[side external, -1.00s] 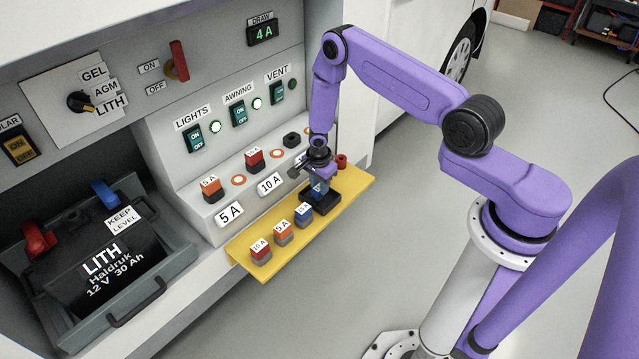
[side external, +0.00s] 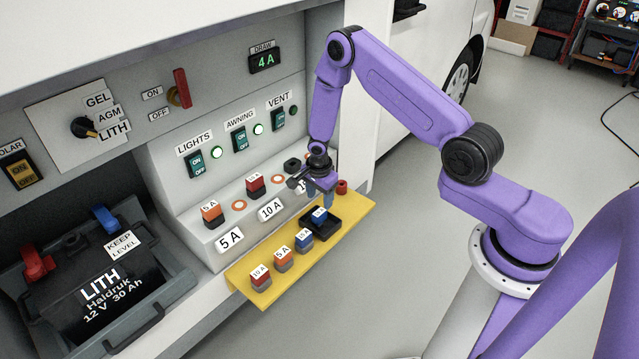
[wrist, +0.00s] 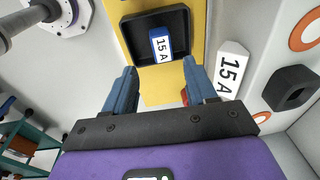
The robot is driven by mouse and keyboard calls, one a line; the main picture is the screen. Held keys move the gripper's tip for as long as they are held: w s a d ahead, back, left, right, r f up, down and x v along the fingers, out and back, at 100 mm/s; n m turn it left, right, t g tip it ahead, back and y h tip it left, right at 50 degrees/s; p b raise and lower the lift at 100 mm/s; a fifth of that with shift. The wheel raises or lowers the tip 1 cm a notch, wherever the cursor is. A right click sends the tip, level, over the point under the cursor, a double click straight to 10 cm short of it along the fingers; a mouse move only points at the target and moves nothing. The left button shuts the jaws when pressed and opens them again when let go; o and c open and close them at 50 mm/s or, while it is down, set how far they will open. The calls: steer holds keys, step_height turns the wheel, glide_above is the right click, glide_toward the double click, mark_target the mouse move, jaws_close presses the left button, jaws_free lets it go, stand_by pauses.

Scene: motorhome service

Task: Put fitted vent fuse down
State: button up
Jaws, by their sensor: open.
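The vent fuse, a blue block with a white label (side external: 319,214), stands in a small black tray (side external: 331,233) on the yellow shelf. In the wrist view the fuse (wrist: 160,45) reads 15 A and sits inside the black tray (wrist: 126,35), near its edge towards my gripper.
The yellow shelf (side external: 262,291) also bears another blue fuse (side external: 304,241), an orange 5 A fuse (side external: 283,260) and a red 10 A fuse (side external: 260,277). A red piece (side external: 342,187) is at its far end. The fuse panel (side external: 222,222) rises behind, with labelled sockets.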

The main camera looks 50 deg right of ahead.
steer(key=shift+s+a+r, duration=0.1)
steer(key=shift+a+r, duration=0.1)
steer(key=shift+r, duration=1.3)
steer(key=shift+s+a+r, duration=0.1)
steer(key=shift+a+r, duration=0.05)
steer(key=shift+r, duration=1.3)
steer(key=s+a+r+n, duration=0.5)
steer(key=a+r+n, duration=0.1)
steer(key=r+n, duration=0.15)
steer(key=s+a+r+n, duration=0.4)
steer(key=a+r+n, duration=0.15)
steer(key=r, duration=0.25)
steer(key=s+r+n, duration=0.4)
steer(key=s+n, duration=0.4)
steer(key=s, duration=0.4)
steer(key=s+d+r+n+y, duration=0.1)
steer(key=s+r+n, duration=0.4)
steer(key=s+n, duration=0.4)
steer(key=s, duration=0.3)
steer(key=shift+s+r+n+g+y, duration=0.15)
steer(key=shift+r+n+g+y, duration=0.05)
steer(key=shift+n+g+y, duration=0.1)
